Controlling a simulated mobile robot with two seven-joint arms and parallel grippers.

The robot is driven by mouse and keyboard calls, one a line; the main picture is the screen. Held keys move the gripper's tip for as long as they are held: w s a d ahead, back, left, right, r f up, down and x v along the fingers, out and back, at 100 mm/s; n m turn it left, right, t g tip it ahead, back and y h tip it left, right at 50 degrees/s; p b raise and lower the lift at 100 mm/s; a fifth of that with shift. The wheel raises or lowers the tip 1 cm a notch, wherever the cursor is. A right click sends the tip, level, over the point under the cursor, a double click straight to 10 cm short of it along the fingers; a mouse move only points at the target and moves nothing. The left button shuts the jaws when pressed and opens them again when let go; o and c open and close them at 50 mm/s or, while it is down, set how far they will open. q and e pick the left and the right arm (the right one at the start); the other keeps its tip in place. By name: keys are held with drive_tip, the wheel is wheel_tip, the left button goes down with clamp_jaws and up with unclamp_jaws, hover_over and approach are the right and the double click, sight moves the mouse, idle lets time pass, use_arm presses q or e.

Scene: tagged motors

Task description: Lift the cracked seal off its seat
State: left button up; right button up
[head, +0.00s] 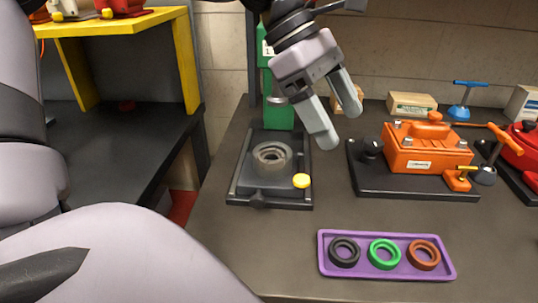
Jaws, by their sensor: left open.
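A dark grey ring-shaped seat (272,157) stands on a black base plate (240,190) in front of a green upright. It looks like a grey ring in a round housing; no crack can be made out on it at this size. My left gripper (337,124) is open and empty, above and to the right of the seat, its fingers pointing down. It touches nothing that I can see. A purple tray (388,275) at the front holds a black ring (344,252), a green ring (384,254) and a red-brown ring (424,254). My right gripper is not in view.
An orange motor (428,148) on a black plate stands to the right, with a blue-handled tool (462,105) behind. A yellow-framed shelf (110,25) is at the left. The bench between seat and tray is clear.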

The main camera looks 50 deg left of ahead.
sight(271, 155)
use_arm(q)
drive_tip(key=a+f+m+y, duration=0.1)
drive_tip(key=a+m+y, duration=0.1)
drive_tip(key=a, duration=0.1)
drive_tip(key=a+f+m+g+y, duration=0.1)
drive_tip(key=a+m+y, duration=0.1)
drive_tip(key=a, duration=0.2)
drive_tip(key=s+a+f+m+g+y, duration=0.1)
drive_tip(key=a+m+y, duration=0.1)
drive_tip(key=a, duration=0.1)
drive_tip(key=shift+s+a+f, duration=0.1)
drive_tip(key=shift+a+f, duration=0.05)
drive_tip(key=shift+a, duration=0.05)
drive_tip(key=shift+a+f+y, duration=0.15)
drive_tip(key=shift+f+y, duration=0.1)
drive_tip(key=shift+y, duration=0.05)
drive_tip(key=f, duration=0.6)
drive_tip(key=shift+s+f+p, duration=0.25)
drive_tip(key=shift+f+p, duration=0.05)
drive_tip(key=shift+f, duration=0.05)
drive_tip(key=c, duration=1.1)
